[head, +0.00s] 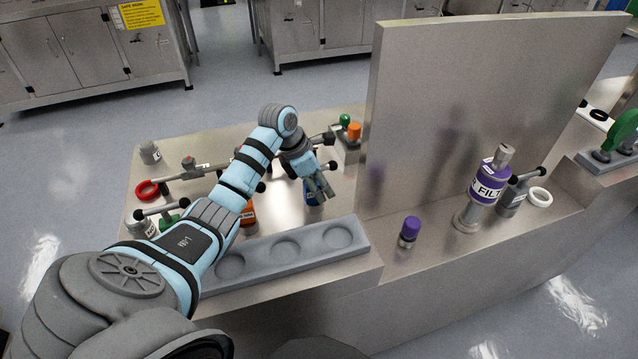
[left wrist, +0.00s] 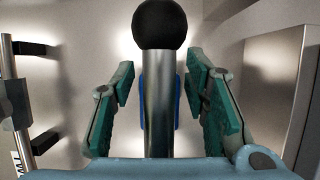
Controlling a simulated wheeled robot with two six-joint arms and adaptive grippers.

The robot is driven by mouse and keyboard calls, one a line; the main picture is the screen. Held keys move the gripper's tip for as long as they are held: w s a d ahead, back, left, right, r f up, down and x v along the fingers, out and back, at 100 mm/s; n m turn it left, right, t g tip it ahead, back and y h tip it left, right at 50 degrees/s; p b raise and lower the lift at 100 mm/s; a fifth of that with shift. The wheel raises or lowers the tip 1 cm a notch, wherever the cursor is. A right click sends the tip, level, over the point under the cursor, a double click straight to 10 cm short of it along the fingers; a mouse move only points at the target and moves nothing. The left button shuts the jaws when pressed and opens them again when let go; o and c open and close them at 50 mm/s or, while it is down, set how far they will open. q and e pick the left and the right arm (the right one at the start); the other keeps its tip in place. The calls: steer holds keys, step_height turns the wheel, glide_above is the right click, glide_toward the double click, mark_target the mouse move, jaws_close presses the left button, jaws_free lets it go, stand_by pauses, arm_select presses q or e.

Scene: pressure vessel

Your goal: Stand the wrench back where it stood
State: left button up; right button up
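A blue part shows behind the rod. I cannot tell for sure which thing is the wrench; several ball-ended handles are in view, one beside the purple-labelled filter vessel (head: 489,184). My right gripper is not in view.
The grey tray (head: 345,256) with round recesses lies along the front edge. A tall metal panel (head: 480,90) stands right of my gripper. A purple-capped piece (head: 411,228) stands on the right counter.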

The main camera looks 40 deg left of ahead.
arm_select(q)
steer(key=shift+r, duration=0.1)
steer(key=shift+r, duration=0.25)
steer(key=v, duration=1.2)
steer(key=shift+s+f, duration=0.1)
steer(key=shift+f, duration=0.05)
